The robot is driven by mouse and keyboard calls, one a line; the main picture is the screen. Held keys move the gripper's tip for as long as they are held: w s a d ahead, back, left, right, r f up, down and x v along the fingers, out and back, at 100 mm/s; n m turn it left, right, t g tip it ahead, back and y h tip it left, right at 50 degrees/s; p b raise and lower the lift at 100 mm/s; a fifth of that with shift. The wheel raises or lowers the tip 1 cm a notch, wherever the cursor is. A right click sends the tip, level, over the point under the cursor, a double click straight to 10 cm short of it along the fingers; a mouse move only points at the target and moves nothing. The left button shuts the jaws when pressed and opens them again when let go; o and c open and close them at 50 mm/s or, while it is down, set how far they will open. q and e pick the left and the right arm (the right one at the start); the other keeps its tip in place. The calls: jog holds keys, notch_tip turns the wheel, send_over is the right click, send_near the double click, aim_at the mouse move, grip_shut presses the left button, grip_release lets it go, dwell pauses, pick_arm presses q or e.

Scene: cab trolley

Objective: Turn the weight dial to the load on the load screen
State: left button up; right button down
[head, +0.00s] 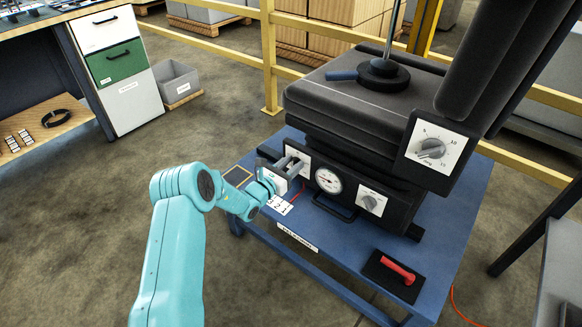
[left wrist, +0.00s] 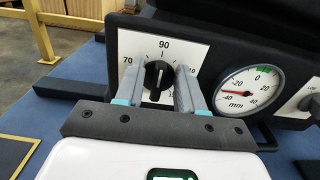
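The weight dial (left wrist: 157,85) is a black knob on a white plate with 70, 90 and 110 marked around it. It is on the front of the black seat base. My left gripper (head: 290,165) is at this plate in the head view. In the left wrist view its two grey fingers (left wrist: 161,72) stand either side of the knob, with gaps visible. The fingers hide part of the scale. I cannot surely pick out the load screen. My right gripper is not in view.
A round mm gauge (head: 328,181) and another dial (head: 370,201) sit right of the weight dial. A further dial (head: 432,148) is on the seat's side. A red handle (head: 397,270) lies on a black pad on the blue trolley (head: 345,262).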

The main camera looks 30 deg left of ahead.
pick_arm(q)
grip_shut()
jog(key=shift+m, duration=0.4)
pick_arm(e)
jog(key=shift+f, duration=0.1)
